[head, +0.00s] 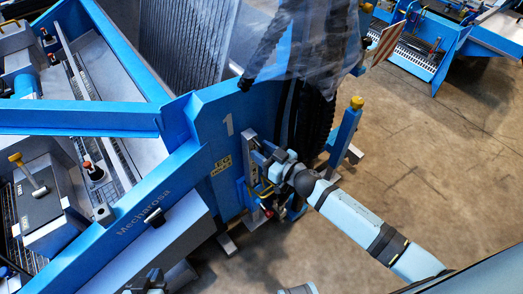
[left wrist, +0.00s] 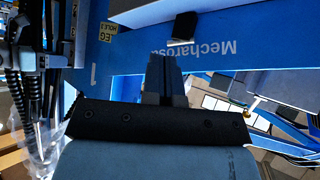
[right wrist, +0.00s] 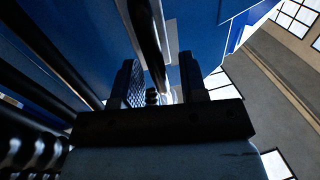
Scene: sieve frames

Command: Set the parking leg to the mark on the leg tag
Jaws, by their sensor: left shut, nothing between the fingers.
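The yellow leg tag (head: 222,165) is on the blue machine's side plate below a white "1". In the left wrist view the tag (left wrist: 107,32) reads "EG HOLE" and a digit that looks like 2. What looks like the parking leg (head: 249,193) stands right of the tag, with a red knob (head: 268,213) low on it. My right gripper (head: 262,160) is at the leg's upper part, largely hidden by my arm. In the right wrist view it is open (right wrist: 157,85), with a dark bar beyond its fingers. My left gripper (head: 150,282) is shut and empty; its fingers (left wrist: 163,78) are together.
The blue frame beam (head: 145,225) lettered "Mecharosa" runs along the lower left. The concrete floor (head: 430,170) to the right is clear.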

